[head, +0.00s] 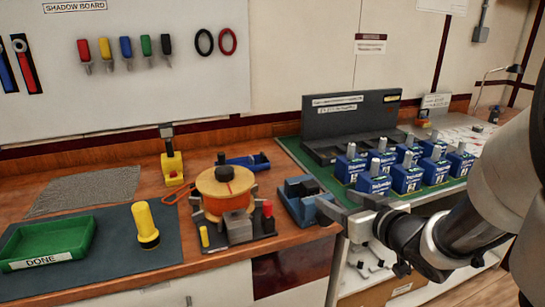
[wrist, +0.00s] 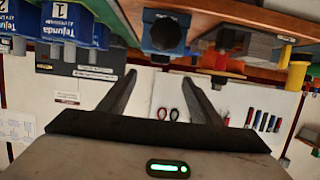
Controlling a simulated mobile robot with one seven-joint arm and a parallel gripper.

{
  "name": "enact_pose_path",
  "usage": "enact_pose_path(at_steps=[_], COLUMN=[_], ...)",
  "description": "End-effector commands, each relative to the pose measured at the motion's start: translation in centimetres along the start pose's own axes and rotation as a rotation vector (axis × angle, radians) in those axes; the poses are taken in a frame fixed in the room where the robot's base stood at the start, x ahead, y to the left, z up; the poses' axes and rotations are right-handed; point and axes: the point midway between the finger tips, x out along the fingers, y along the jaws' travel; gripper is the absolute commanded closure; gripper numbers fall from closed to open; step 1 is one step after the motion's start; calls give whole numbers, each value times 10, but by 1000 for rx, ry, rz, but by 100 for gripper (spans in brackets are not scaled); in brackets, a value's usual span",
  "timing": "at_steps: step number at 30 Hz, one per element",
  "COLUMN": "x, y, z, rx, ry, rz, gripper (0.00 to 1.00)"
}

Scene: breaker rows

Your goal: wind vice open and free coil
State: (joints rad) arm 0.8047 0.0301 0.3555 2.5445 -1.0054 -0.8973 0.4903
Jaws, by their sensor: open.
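An orange coil (head: 224,196), a spool with a yellow-orange top and a dark knob, sits in a fixture on the wooden bench. A grey block (head: 238,226) stands against its front. I cannot tell how tightly it is held. To its right is a blue vice-like block (head: 297,203) with dark parts; it shows with a black knob in the wrist view (wrist: 163,32). My gripper (head: 336,204) is open and empty, just right of the blue block and apart from the coil. Its two fingers are spread in the wrist view (wrist: 159,77).
Several blue breakers (head: 407,176) stand on the green mat at right, before a dark grey rack (head: 345,121).

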Motion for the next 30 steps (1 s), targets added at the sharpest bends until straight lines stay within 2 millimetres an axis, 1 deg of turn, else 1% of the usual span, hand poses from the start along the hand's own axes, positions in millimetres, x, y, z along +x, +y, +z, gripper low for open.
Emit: enact_pose_path(at_steps=[1,3,15,18,21,24,30], x=[4,22,102,119,133,143,151], y=[-2,-1,-1,0,0,0,0], z=[-5,6,5,4,4,3,2], rx=[8,-1,1,0,1,-1,0], ry=[-6,-2,-2,-3,-2,-3,-4], rz=[-4,-2,-1,0,1,2,2], gripper=[42,42,42,42,42,42,42])
